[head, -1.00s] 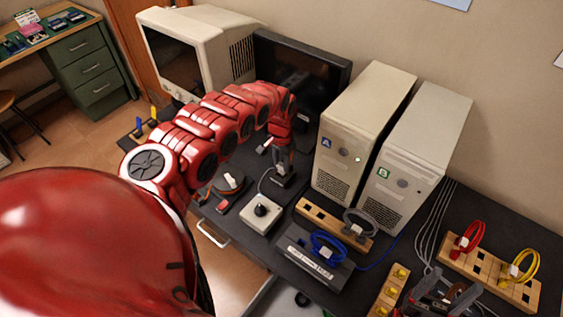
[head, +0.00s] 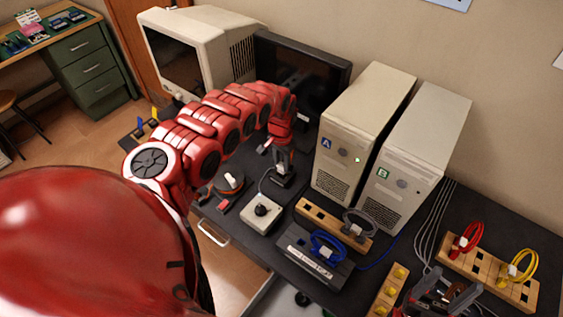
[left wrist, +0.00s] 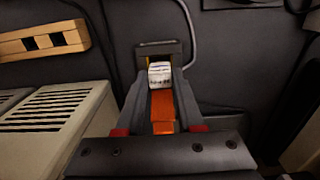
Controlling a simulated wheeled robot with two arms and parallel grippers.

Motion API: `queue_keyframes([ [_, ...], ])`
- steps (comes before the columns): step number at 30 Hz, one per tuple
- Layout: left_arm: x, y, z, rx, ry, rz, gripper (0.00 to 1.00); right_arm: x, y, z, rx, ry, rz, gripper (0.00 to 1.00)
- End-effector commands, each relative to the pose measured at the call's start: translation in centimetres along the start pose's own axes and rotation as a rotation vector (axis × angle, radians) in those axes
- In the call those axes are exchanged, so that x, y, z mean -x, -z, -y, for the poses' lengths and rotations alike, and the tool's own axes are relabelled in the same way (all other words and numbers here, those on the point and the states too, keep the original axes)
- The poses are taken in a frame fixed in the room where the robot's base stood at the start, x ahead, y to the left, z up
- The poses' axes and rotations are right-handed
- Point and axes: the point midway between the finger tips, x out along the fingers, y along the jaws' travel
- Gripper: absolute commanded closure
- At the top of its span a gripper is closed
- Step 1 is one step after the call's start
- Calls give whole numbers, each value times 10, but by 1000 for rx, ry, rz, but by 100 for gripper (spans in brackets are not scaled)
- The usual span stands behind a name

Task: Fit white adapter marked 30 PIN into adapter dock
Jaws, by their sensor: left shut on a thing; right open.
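In the left wrist view, my left gripper (left wrist: 160,85) is shut on a small white adapter (left wrist: 160,72) with dark lettering too blurred to read. An orange part (left wrist: 163,108) shows between the fingers behind it. The adapter is at a dark dock (left wrist: 157,47) with a cable; I cannot tell whether it is seated. In the head view, the left gripper (head: 281,164) points down at the dark dock (head: 277,181) in front of the black monitor, and its fingers largely hide the adapter. My right gripper (head: 442,294) is open and empty at the bottom right.
A white box with a black knob (head: 262,211) stands in front of the dock. Beige towers A (head: 345,160) and B (head: 400,175) stand to the right. A wooden block (head: 330,222) and a grey box with blue cable (head: 300,262) lie nearer.

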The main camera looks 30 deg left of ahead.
Motion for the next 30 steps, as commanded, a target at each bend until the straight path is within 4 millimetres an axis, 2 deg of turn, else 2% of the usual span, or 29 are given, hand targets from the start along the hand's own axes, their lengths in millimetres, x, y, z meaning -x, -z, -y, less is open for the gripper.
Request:
queue_keyframes([
  [30,-6,-1,-1,-1,0,1,100,0,0,0,0,0,0,34],
])
